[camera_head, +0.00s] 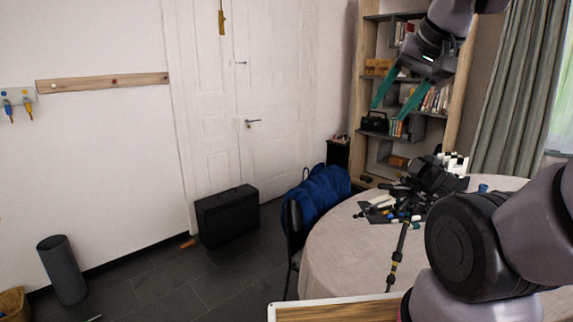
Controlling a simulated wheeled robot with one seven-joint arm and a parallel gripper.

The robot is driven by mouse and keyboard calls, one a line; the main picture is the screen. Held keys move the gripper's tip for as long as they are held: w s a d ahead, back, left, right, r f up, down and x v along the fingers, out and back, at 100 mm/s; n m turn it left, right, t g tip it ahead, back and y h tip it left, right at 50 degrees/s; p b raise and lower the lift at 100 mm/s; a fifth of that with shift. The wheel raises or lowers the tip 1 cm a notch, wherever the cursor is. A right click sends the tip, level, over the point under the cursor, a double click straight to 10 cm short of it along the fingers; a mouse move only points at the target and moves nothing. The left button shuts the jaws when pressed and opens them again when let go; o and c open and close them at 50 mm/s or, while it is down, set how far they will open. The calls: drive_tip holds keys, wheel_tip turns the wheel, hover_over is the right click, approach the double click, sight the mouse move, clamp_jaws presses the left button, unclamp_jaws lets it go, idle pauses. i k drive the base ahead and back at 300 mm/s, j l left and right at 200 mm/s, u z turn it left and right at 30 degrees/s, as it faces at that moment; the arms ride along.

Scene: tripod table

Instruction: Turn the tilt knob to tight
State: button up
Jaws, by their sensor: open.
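My gripper (393,97) hangs at the upper right with its two teal fingers apart and nothing between them. It is above and to the left of a dark tripod head or camera (432,178), clear of it. My own arm covers part of the table at the right.
Small dark and coloured items (392,211) lie on the table beside the tripod. A chair with a blue jacket (318,192) stands at the table's left. A bookshelf (371,150) is behind. A black case (227,215) stands on the floor, with open floor in front.

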sight(429, 202)
drive_tip(key=z, duration=1.15)
